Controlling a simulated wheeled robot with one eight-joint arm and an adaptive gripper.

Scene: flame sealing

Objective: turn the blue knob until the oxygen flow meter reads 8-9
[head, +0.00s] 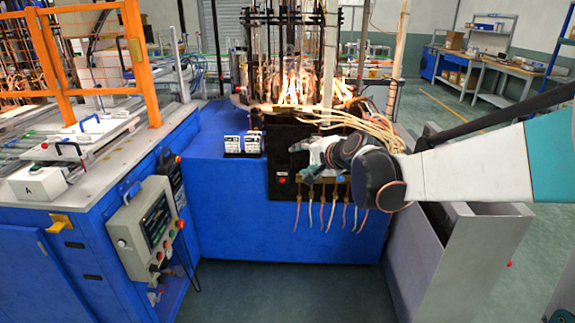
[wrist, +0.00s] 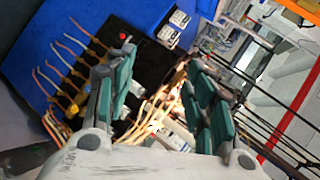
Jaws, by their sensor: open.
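A small blue spot, which looks like the blue knob (head: 340,179), shows at the right of a row of hose fittings on the black panel, below my gripper. My gripper (head: 303,154) is open in front of the panel's upper part. In the wrist view its two green-padded fingers (wrist: 162,58) are spread apart with nothing held between them. Two small white-faced units, possibly the flow meters, stand left of the black panel: one (head: 232,144) beside the other (head: 252,143). Their readings are too small to read.
A red button (head: 282,180) is on the black panel (wrist: 148,50). Several thin hoses hang from yellow fittings (wrist: 73,108) below it. Pale hoses and glowing glassware (head: 295,82) are above and behind. A control box (head: 148,232) stands left; a grey cabinet (head: 458,255) stands right.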

